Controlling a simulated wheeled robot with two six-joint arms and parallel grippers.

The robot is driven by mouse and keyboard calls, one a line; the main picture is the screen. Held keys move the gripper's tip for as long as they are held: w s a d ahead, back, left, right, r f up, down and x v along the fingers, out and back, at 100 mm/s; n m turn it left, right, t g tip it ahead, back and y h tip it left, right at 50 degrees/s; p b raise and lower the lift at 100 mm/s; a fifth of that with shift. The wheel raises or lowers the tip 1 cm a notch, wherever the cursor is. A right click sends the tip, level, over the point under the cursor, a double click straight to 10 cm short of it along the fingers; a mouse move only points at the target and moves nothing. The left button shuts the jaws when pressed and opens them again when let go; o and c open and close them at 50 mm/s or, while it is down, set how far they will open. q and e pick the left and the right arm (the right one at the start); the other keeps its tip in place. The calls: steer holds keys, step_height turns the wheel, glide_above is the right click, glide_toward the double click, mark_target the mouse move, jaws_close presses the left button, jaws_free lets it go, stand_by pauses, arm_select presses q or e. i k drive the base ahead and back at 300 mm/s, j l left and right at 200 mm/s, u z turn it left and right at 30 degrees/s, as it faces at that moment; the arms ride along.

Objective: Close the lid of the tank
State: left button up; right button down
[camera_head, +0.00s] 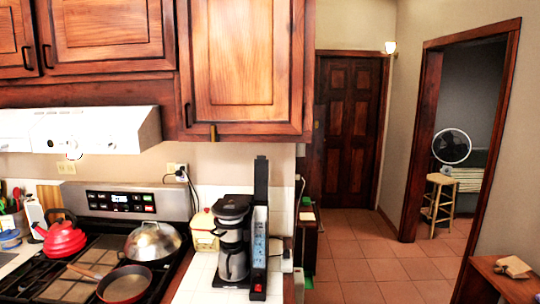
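A black coffee maker (232,208) with a steel carafe (233,264) stands on the white tiled counter, right of the stove. Its tall narrow water tank (259,238) is on the right side, with a bluish window strip and a red switch below. A black flat lid (261,180) stands upright above the tank, so the lid looks open. Neither of my grippers is in view.
The stove (77,270) at left holds a red kettle (62,236), a lidded pan (152,243) and a frying pan (125,284). Wooden cabinets (246,65) hang above. Tiled floor (365,265) is open at right.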

mark_target(261, 170)
steer(key=i+l+u, duration=0.1)
steer(key=i+l, duration=0.25)
steer(key=i+l+u, duration=0.1)
steer(key=i+l, duration=0.2)
steer(key=l, duration=0.25)
steer(key=i+l, duration=0.3)
steer(key=l, duration=0.2)
steer(key=i+u, duration=0.05)
